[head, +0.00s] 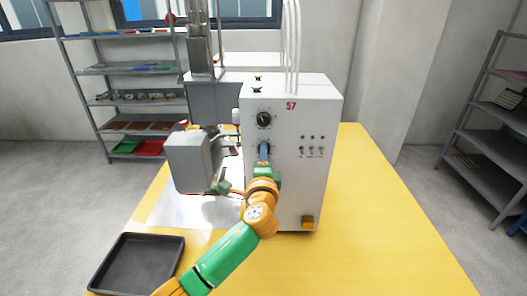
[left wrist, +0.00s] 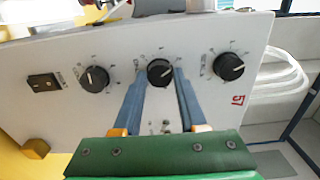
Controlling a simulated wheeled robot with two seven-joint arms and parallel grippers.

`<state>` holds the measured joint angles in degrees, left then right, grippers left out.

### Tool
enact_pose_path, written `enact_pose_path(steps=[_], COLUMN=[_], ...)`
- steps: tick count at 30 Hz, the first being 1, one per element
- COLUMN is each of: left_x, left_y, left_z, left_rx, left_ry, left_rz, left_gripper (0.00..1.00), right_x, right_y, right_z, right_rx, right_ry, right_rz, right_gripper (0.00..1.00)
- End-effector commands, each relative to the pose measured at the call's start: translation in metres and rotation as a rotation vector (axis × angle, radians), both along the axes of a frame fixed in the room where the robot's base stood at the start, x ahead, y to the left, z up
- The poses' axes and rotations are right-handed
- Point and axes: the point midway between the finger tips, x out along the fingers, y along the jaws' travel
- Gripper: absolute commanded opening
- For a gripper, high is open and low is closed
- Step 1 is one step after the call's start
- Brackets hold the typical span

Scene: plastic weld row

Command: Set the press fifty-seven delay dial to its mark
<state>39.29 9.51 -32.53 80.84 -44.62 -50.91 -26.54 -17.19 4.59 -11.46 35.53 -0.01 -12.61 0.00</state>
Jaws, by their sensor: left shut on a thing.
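The press cabinet (head: 302,100) is a white box marked 57 on the yellow bench. Its panel has a row of three black dials, clear in the left wrist view: a right one (left wrist: 229,66) nearest the red 57, a middle one (left wrist: 160,72) and a left one (left wrist: 95,78). My left gripper (left wrist: 159,78) is shut on the middle dial, its blue fingers on either side of the knob. The dial labels are too small to read surely. In the head view the left gripper (head: 264,152) covers that dial, below the upper dial (head: 264,119). My right gripper is not in view.
A power switch (left wrist: 44,82) sits beyond the left dial. Small toggle switches (head: 311,150) are right of the dials. The grey press head (head: 190,162) stands close left of my gripper. A black tray (head: 138,262) lies front left. The bench's right side is clear.

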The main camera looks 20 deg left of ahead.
Motion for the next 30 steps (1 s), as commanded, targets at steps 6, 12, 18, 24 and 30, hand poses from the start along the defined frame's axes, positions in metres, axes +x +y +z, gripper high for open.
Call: enact_pose_path(steps=[6,12,18,24,30], left_x=[-0.0001,-0.0001,-0.0001,-0.0001,0.0000], left_y=[0.0000,-0.0001,-0.0001,-0.0001,-0.0001], left_z=[0.0000,-0.0008,-0.0012,-0.0013,-0.0008], left_rx=[0.072,0.097,0.102,0.101,0.101], left_ry=[0.023,0.030,0.031,0.031,0.030], left_rz=[0.000,0.000,0.000,0.000,0.000], left_gripper=[0.00,0.00,0.00,0.00,0.70], right_x=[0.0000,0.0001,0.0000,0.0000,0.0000], right_y=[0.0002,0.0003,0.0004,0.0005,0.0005], right_z=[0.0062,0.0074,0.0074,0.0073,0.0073], right_rx=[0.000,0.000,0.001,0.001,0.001], right_ry=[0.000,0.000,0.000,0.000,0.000], right_rz=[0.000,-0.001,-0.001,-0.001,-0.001], right_gripper=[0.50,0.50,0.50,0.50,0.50])
